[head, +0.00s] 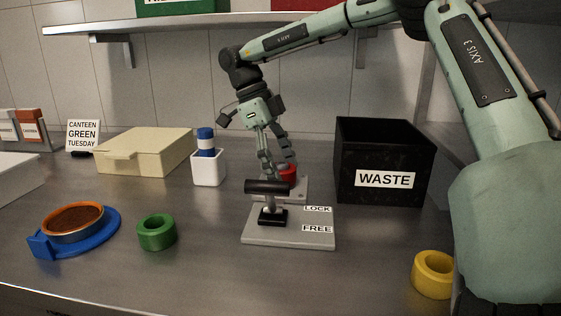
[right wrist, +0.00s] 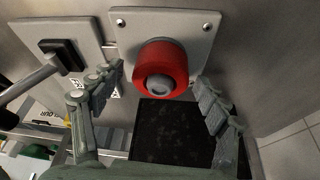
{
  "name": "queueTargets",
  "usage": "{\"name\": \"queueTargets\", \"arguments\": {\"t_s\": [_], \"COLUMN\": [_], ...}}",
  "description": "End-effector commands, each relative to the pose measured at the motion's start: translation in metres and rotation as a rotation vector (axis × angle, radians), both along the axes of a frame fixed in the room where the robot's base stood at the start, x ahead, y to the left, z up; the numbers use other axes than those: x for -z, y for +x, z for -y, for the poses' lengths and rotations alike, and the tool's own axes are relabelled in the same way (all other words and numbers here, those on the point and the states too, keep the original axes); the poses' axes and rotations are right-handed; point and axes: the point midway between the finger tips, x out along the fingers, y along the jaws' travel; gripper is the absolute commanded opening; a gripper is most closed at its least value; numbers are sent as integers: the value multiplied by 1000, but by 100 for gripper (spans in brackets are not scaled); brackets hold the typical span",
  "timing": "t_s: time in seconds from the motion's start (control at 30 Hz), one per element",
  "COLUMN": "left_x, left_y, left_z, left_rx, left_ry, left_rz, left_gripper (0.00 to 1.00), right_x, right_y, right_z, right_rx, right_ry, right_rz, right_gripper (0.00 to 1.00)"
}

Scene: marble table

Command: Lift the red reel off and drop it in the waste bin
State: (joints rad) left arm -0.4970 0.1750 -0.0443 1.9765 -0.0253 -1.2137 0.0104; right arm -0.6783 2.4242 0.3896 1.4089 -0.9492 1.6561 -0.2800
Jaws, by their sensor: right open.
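The red reel (head: 287,173) sits on a small grey plate (head: 298,197) behind the lever plate. In the right wrist view the reel (right wrist: 162,68) is around a grey post, seen end-on. My right gripper (head: 276,168) is open above the reel, pointing down. In the right wrist view its fingers (right wrist: 160,77) are on either side of the reel, with gaps showing. The black waste bin (head: 385,150), labelled WASTE, stands to the right of the reel and is open at the top. My left gripper is not in view.
A black-handled lever (head: 268,187) stands on a plate (head: 285,238) marked LOCK and FREE, just in front of the reel. A green reel (head: 157,232), blue holder (head: 105,232), white cup (head: 208,170) and cream box (head: 145,152) are left. A yellow reel (head: 432,274) is front right.

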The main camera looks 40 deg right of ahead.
Motion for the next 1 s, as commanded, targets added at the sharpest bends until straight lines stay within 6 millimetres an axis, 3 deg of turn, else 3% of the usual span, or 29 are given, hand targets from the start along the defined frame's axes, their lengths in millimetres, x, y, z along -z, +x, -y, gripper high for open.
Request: {"name": "queueTargets", "arguments": {"t_s": [0.1, 0.53, 0.57, 0.8, 1.0], "left_x": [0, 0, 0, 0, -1], "left_y": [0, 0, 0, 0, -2], "left_z": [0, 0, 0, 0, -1], "left_rx": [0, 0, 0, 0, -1], "left_ry": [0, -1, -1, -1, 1], "left_rz": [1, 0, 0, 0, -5], "left_gripper": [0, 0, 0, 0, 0], "right_x": [0, 0, 0, 0, -3], "right_y": [0, 0, 0, 0, 0], "right_z": [0, 0, 0, 0, 0], "right_rx": [0, 0, 0, 0, 0], "right_ry": [0, 0, 0, 0, 0], "right_rz": [0, 0, 0, 0, 0], "right_gripper": [75, 22, 46, 16, 15]}}
